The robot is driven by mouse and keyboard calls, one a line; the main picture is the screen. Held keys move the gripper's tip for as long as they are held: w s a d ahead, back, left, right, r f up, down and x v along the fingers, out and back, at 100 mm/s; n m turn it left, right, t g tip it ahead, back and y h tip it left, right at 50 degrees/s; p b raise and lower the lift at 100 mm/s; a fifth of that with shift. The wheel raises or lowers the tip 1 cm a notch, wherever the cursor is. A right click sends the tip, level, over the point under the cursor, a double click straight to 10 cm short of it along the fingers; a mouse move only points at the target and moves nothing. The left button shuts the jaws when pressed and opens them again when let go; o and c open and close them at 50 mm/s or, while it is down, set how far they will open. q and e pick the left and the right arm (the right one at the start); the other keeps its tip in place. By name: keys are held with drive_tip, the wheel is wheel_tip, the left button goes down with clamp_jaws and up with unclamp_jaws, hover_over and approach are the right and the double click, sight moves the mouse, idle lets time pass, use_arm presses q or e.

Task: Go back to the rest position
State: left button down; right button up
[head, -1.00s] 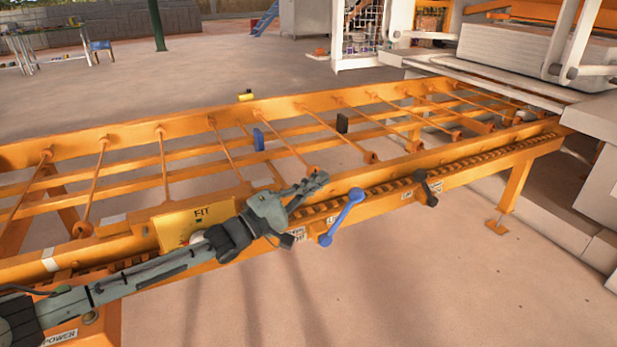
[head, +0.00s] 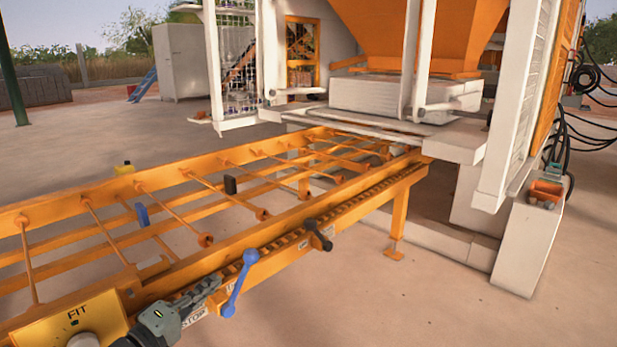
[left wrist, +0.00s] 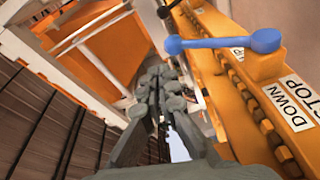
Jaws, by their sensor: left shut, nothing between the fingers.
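My left gripper (head: 212,286) is shut and empty. In the head view it is low in the picture, over the orange rail and just left of the blue lever (head: 238,284). In the left wrist view its closed fingers (left wrist: 165,82) point away from the camera, and the blue lever (left wrist: 222,43) lies above and to the right of them. I cannot tell if the gripper touches the lever or rail. My right gripper is in neither view.
The orange frame (head: 350,193) with rollers runs toward the white press (head: 405,95). A black lever (head: 318,235) sits farther along the rail. A yellow FIT panel (head: 45,328) is at lower left. A control box (head: 528,240) stands right. The floor (head: 375,300) in front is clear.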

use_arm(q)
drive_tip(key=s+f+m+g+y, duration=0.3)
drive_tip(key=s+f, duration=0.3)
drive_tip(key=f, duration=0.6)
drive_tip(key=s+f+m+g+y, duration=0.35)
drive_tip(key=s+f, duration=0.25)
drive_tip(key=f, duration=0.6)
drive_tip(key=s+a+f+m+g+y, duration=0.1)
drive_tip(key=s+f+g, duration=0.1)
drive_tip(key=s, duration=0.5)
drive_tip(key=s+a+f+m+g, duration=0.1)
drive_tip(key=s+f+m+g, duration=0.1)
drive_tip(key=s+f, duration=0.3)
drive_tip(key=s+a+f+m+g+y, duration=0.1)
drive_tip(key=s+f+m+g, duration=0.1)
drive_tip(key=s, duration=0.6)
wheel_tip(320, 180, down, 2)
drive_tip(key=shift+s+f+g+y, duration=0.25)
drive_tip(key=shift+s+g+y, duration=0.1)
drive_tip(key=shift+g, duration=0.3)
